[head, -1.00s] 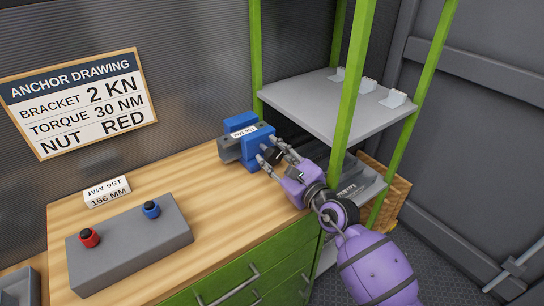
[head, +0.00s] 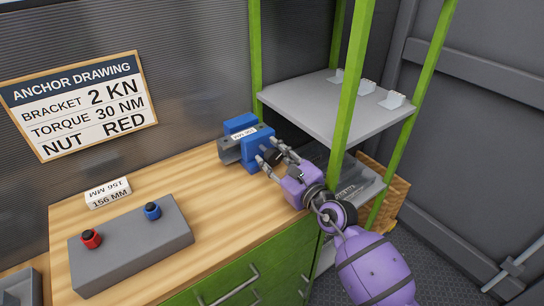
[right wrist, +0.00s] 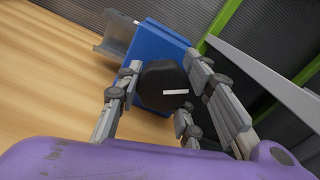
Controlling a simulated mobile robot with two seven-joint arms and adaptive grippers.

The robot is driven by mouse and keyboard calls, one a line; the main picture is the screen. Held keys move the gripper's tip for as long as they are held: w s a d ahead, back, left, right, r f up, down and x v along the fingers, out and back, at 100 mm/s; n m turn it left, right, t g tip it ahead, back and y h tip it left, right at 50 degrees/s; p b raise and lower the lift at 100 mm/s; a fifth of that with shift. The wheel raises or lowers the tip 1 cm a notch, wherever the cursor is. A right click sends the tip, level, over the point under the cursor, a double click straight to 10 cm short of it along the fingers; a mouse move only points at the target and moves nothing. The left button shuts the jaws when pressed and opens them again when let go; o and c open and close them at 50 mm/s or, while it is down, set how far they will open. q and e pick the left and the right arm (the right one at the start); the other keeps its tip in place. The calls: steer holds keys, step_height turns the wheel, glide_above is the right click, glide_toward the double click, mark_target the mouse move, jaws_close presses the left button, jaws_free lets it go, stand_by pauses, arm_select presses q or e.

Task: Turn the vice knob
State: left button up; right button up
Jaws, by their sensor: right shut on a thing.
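The blue and grey vice (head: 240,123) stands at the far right end of the wooden bench, with a small white label on it. Its round black knob (right wrist: 160,84) faces my right wrist camera and bears a white mark that lies nearly level in that picture. My right gripper (head: 270,153) reaches in from the right at the vice's near side. In the right wrist view its grey fingers (right wrist: 164,86) stand around the knob and are shut on it. The exact contact spots are partly hidden. My left gripper is not in view.
A green-posted rack with a grey shelf (head: 330,112) stands close beside my right arm. A grey box with a red button (head: 91,239) and a blue button (head: 152,211) lies on the bench (head: 215,200). A white "156 MM" block (head: 108,193) stands behind it.

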steer(key=shift+a+m+p, duration=0.15)
steer(key=shift+m+p, duration=0.6)
steer(key=shift+m, duration=0.25)
steer(key=shift+o, duration=0.2)
steer(key=m+p, duration=0.1)
steer(key=m, duration=0.2)
steer(key=shift+f+p, duration=0.2)
steer(key=shift+p, duration=0.15)
steer(key=shift+s+f+m, duration=0.1)
steer(key=shift+m, duration=0.3)
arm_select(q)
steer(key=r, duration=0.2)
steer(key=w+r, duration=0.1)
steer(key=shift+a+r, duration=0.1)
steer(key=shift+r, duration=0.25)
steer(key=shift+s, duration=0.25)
arm_select(e)
steer(key=shift+f, duration=0.1)
steer(key=o, duration=1)
steer(key=shift+s, duration=0.1)
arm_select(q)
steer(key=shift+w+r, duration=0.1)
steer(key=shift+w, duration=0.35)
arm_select(e)
steer(key=shift+o, duration=0.5)
steer(key=shift+r, duration=0.3)
